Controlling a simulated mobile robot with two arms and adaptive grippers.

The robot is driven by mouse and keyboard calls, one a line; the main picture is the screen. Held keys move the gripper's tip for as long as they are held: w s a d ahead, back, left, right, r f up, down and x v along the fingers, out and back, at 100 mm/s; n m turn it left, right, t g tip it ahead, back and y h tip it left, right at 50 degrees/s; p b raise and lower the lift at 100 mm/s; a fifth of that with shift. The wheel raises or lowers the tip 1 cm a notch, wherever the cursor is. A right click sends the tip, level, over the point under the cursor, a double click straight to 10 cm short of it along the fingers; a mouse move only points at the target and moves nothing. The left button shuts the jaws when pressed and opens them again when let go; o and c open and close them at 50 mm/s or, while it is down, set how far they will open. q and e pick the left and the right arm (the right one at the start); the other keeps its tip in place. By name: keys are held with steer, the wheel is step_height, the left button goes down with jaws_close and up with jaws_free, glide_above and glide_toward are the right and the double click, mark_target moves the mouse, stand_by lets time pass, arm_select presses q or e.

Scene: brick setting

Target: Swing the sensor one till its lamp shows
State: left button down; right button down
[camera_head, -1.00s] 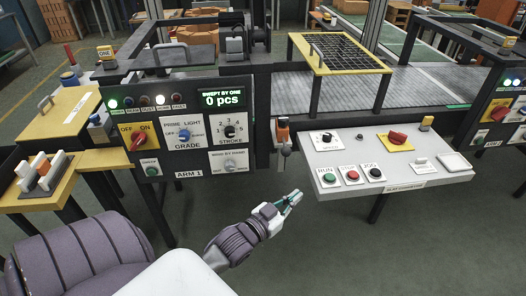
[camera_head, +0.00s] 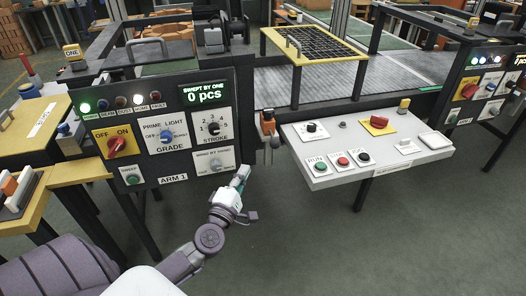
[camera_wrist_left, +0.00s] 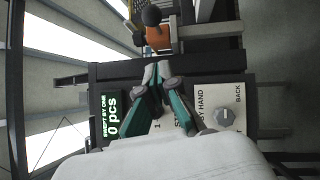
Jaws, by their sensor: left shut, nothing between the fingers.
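A small orange sensor (camera_head: 267,122) with a grey lower part hangs on a dark bracket between the ARM 1 panel and the white console. In the left wrist view an orange block (camera_wrist_left: 159,38) with a black knob, likely the same sensor, lies beyond my fingertips. I cannot tell whether it has a lit lamp. My left gripper (camera_head: 242,175) is shut and empty, below and left of the sensor, by the panel's lower right corner. Its teal fingers (camera_wrist_left: 158,76) meet in the left wrist view, apart from the orange block. My right gripper is not in view.
The ARM 1 panel (camera_head: 150,175) has a green and a white lamp lit, and its display (camera_head: 205,95) reads 0 pcs. The white console (camera_head: 385,155) with RUN, STOP and JOG buttons juts out at right. The floor in front is clear.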

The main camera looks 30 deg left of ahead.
mark_target(272, 147)
arm_select(q)
steer(key=d+p+x, duration=0.1)
steer(key=d+x, duration=0.1)
steer(key=x, duration=0.7)
steer(key=shift+w+d+r, duration=0.15)
steer(key=shift+w+d, duration=0.1)
steer(key=shift+d, duration=0.1)
steer(key=shift+w+d+r+p, duration=0.1)
steer(key=shift+w+d+p, duration=0.4)
steer(key=shift+w+d, duration=0.15)
steer(key=shift+s, duration=0.1)
